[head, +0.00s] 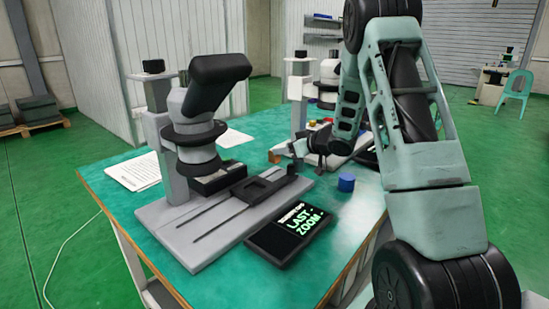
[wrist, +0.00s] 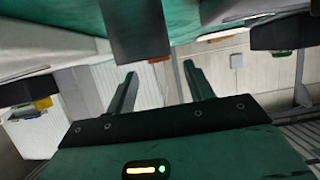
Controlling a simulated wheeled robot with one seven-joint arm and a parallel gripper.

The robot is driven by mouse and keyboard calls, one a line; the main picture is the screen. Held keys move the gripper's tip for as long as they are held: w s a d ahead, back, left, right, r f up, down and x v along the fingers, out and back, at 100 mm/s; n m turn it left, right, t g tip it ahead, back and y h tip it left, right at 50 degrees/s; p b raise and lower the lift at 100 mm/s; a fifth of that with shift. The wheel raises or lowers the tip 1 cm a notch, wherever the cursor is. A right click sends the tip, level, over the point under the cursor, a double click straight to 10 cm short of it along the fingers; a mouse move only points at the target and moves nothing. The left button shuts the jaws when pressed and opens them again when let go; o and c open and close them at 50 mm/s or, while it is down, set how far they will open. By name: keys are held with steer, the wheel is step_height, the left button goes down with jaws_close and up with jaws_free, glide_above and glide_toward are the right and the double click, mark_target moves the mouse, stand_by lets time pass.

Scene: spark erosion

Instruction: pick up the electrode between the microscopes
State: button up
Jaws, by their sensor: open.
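Two microscopes stand on the green table: the near one (head: 196,130) at the left and the far one (head: 327,75) behind, partly hidden by my arm. A small copper-brown block (head: 279,153) lies on the table between them; it may be the electrode, but I cannot tell for sure. A blue cylinder (head: 346,182) stands upright nearer the front. My gripper (head: 304,153) is beside the brown block, to its right. In the wrist view my gripper (wrist: 160,70) is open, with nothing visible between its fingers. A small orange-brown patch (wrist: 158,59) shows beyond the fingertips.
White papers (head: 135,171) lie at the left. Small coloured pieces (head: 318,124) sit by the far microscope. Bare green tabletop (head: 325,212) lies around the blue cylinder.

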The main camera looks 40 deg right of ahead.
steer(key=x, duration=0.3)
steer(key=shift+w, duration=0.3)
jaws_close()
